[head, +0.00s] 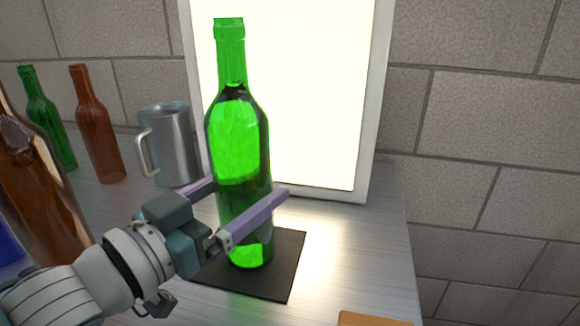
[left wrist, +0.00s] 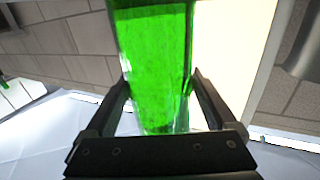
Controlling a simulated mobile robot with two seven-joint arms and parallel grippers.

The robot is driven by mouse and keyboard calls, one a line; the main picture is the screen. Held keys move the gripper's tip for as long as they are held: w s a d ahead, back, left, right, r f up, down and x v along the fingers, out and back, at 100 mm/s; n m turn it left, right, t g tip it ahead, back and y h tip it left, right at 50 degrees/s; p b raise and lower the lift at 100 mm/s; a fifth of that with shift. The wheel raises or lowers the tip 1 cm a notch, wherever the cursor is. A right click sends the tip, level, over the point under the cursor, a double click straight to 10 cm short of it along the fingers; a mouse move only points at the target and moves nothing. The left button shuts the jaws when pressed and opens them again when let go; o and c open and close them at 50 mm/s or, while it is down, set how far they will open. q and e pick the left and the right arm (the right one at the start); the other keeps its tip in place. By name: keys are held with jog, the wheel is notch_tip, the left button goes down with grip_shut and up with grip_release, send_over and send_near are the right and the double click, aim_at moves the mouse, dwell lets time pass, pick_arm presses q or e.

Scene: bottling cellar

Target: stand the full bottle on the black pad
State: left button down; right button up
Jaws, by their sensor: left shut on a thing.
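A green glass bottle (head: 238,150) stands upright in the head view, in front of the bright panel. My left gripper (head: 248,189) is shut on its lower body, one lilac finger on each side. The bottle's base is over the black pad (head: 275,272), near its middle; I cannot tell whether it touches the pad. In the left wrist view the green bottle (left wrist: 155,55) fills the space between the fingers of my left gripper (left wrist: 160,78). My right gripper is not in view.
A grey metal mug (head: 175,150) stands left of the panel (head: 310,100). A green bottle (head: 48,125), a brown bottle (head: 96,130) and a larger brown bottle (head: 35,180) stand at the left. A wooden thing (head: 370,319) shows at the front edge. The counter right of the pad is clear.

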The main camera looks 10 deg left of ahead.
pick_arm(q)
grip_release()
jog(key=shift+r, duration=0.15)
jog(key=s+a+f+y, duration=0.1)
jog(key=s+a, duration=0.1)
jog(key=s, duration=0.1)
jog(key=s+a+f+n+g+y+p, duration=0.1)
jog(key=s+y, duration=0.1)
jog(key=s, duration=0.2)
jog(key=s+a+n+g+y, duration=0.1)
jog(key=s+a, duration=0.1)
jog(key=s, duration=0.1)
jog(key=shift+s+a+f+p, duration=0.2)
jog(key=shift+a+f+p, duration=0.15)
jog(key=shift+f+p, duration=0.05)
jog(key=s+f+g+y, duration=0.1)
jog(key=s+g, duration=0.1)
jog(key=s+f+n+g+y, duration=0.1)
jog(key=s+g, duration=0.1)
jog(key=shift+a+f+y, duration=0.2)
jog(key=shift+y, duration=0.1)
jog(key=s+g, duration=0.6)
jog(key=s, duration=0.5)
jog(key=shift+s+d+f+g+y, duration=0.15)
jog(key=shift+s+d+g+y, duration=0.15)
jog(key=shift+d+g, duration=0.1)
